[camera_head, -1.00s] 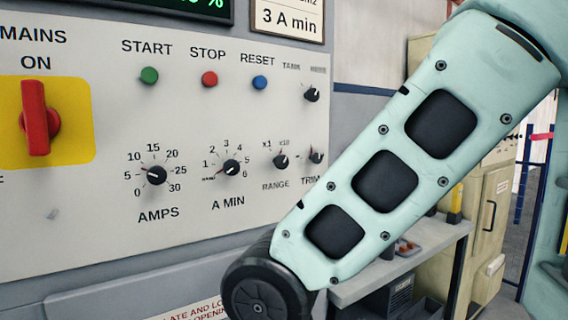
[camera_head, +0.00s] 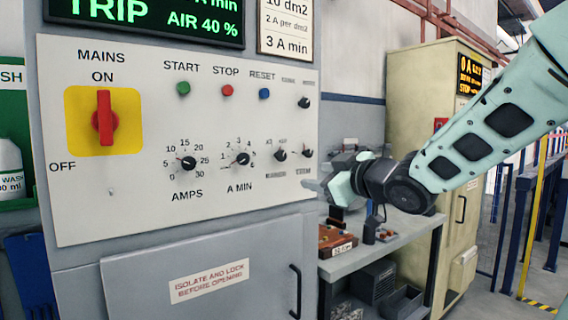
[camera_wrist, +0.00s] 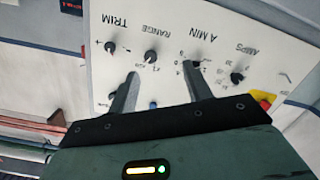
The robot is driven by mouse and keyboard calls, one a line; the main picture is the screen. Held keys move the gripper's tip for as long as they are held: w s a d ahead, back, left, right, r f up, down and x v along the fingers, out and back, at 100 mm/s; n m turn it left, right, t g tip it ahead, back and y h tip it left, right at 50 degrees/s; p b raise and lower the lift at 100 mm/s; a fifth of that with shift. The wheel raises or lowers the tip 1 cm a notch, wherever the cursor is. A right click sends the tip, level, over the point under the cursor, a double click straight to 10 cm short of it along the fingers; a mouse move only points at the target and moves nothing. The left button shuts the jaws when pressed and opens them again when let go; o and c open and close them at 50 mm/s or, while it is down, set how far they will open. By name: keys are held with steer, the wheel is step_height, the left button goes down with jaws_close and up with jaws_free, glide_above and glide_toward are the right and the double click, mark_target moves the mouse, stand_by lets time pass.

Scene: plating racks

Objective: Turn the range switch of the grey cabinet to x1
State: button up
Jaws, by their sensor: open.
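The grey cabinet (camera_head: 80,285) carries a pale control panel. Its range switch (camera_head: 280,154) is a small black knob low on the panel's right side, between the A MIN knob (camera_head: 242,159) and the trim knob (camera_head: 307,153). Its pointer is too small to read now. In the wrist view the range switch (camera_wrist: 150,57) shows above and between my fingertips, apart from them. My gripper (camera_wrist: 161,72) is open and empty, facing the panel. In the head view my gripper (camera_head: 318,187) is at the panel's lower right edge.
The red mains switch (camera_head: 103,118), the amps knob (camera_head: 187,163) and start, stop and reset buttons share the panel. A side bench (camera_head: 400,242) with small items stands below my arm. A cream cabinet (camera_head: 420,95) stands behind it.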

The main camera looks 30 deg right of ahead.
step_height(320, 180, up, 2)
steer(key=s+d+t, duration=0.1)
steer(key=s, duration=0.1)
steer(key=b, duration=0.2)
glide_toward(283, 156)
steer(key=shift+n, duration=0.3)
steer(key=w, duration=0.9)
steer(key=shift+a+f, duration=0.1)
steer(key=shift+a, duration=0.05)
steer(key=c, duration=1)
